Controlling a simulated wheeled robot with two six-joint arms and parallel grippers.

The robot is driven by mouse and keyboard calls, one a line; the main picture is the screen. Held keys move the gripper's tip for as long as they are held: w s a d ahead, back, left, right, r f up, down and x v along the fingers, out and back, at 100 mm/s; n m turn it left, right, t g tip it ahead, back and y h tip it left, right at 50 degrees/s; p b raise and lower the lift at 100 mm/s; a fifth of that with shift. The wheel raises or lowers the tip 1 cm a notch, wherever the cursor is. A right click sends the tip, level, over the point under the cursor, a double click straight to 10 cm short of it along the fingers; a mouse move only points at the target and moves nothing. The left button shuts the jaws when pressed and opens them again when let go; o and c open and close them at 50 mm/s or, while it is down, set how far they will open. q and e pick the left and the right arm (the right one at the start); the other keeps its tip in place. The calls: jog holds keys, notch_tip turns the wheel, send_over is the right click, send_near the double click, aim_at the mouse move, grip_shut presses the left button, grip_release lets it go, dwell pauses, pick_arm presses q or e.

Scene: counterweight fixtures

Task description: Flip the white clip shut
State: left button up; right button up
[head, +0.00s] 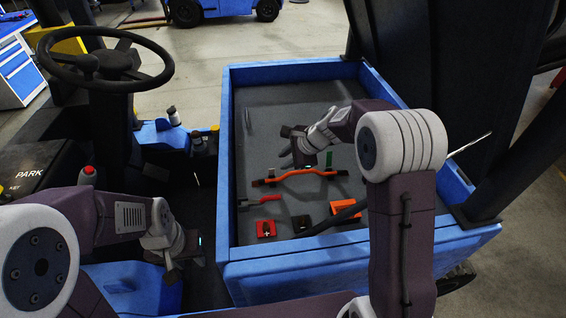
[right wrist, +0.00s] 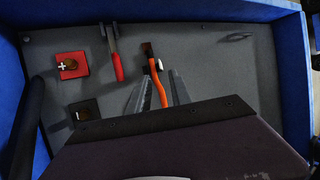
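In the tray are a red block with a plus mark (head: 266,229), a black block (head: 301,224), an orange piece (head: 344,208) and a red-handled tool (right wrist: 116,62). The tray's far part is clear. A steering wheel (head: 160,58) stands at the left.

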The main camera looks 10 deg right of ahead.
aim_at(272, 172)
jog(key=x, duration=0.9)
jog(key=shift+f, duration=0.1)
grip_shut()
dwell(1.2)
